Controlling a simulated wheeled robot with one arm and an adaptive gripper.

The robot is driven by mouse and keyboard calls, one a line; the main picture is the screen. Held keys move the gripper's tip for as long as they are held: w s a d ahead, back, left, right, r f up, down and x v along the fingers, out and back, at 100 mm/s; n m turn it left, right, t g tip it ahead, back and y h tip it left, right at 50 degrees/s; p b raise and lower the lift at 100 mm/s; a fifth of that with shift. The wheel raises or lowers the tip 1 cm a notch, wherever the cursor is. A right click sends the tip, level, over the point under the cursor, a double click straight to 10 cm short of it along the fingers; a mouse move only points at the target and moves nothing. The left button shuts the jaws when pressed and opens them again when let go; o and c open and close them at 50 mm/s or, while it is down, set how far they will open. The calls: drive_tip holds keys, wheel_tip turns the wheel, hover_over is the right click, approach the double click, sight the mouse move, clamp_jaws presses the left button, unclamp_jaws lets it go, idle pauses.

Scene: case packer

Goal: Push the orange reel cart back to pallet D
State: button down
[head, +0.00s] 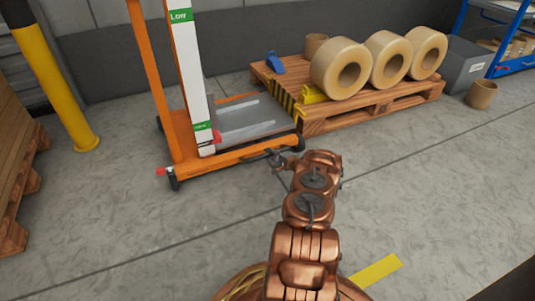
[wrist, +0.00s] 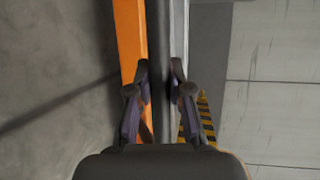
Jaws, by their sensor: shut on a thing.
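The orange reel cart (head: 235,161) stands on the floor left of centre, with a tall orange and white mast, a grey platform (head: 250,117) and small dark wheels. My gripper (head: 279,160) is at the cart's near right side, low down, shut on part of the cart. In the wrist view my gripper (wrist: 159,75) has its fingers on either side of a dark grey bar, beside the cart's orange rail (wrist: 130,40). A wooden pallet (head: 330,122) bearing large tan reels (head: 340,68) lies just beyond the cart's right end. I cannot read any letter on it.
A black-and-yellow striped edge (head: 284,101), a yellow block (head: 314,93) and a blue piece (head: 274,62) are at the pallet's left end. A yellow post (head: 52,85) stands left. A grey bin (head: 465,66) and a tan core (head: 481,94) are right.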

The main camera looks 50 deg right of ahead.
drive_tip(key=shift+w+d+r, duration=0.1)
drive_tip(key=c, duration=1.1)
unclamp_jaws()
drive_tip(key=shift+o, duration=0.2)
drive_tip(key=s+r, duration=0.2)
drive_tip(key=s, duration=1)
